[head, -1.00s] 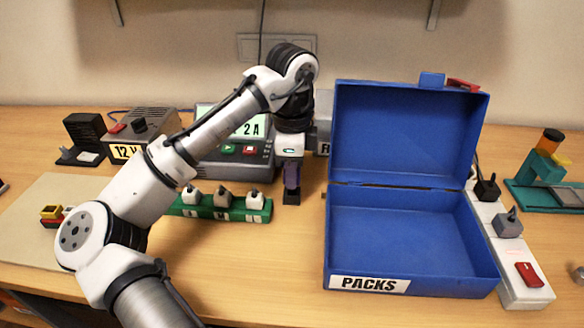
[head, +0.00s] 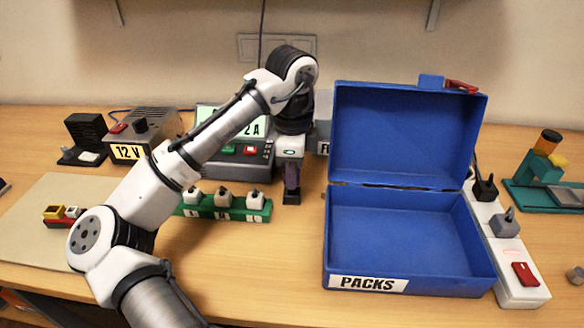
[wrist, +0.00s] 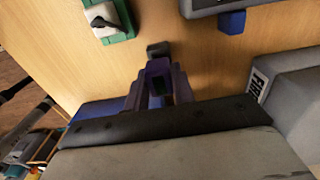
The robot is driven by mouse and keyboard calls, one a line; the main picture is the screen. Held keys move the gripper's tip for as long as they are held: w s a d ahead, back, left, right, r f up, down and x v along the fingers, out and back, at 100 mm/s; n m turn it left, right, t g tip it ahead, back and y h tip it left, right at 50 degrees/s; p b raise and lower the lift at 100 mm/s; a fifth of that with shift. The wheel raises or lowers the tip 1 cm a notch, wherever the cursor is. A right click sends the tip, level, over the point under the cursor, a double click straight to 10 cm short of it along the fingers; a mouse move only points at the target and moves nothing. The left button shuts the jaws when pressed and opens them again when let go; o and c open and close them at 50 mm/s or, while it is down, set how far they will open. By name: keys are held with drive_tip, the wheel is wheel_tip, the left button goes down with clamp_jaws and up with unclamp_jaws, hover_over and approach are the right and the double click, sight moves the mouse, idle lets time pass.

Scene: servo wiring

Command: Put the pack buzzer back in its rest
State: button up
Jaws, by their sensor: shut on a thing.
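My gripper (head: 291,184) points down between the green strip and the blue case, in front of the grey meter. Its purple fingers also show in the wrist view (wrist: 159,84), shut on a small dark block, which I take to be the pack buzzer (head: 291,198). In the wrist view a dark grey end (wrist: 157,48) shows just beyond the fingertips, over or on the wooden table. I cannot tell whether it touches the table. The fingers hide most of the held thing. I cannot make out which thing is its rest.
The open blue case (head: 410,240) labelled PACKS stands right of my gripper. The green strip (head: 232,212) with white blocks is close on its left. Behind are a meter (head: 235,165) and a 12 V supply (head: 160,130). A white power strip (head: 512,262) lies right of the case.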

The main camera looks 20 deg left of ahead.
drive_tip(key=shift+f+b, duration=0.7)
drive_tip(key=shift+f, duration=0.7)
drive_tip(key=o, duration=1)
drive_tip(key=shift+o, duration=0.2)
wheel_tip(320, 180, up, 14)
drive_tip(key=p, duration=0.1)
drive_tip(key=shift+f, duration=0.1)
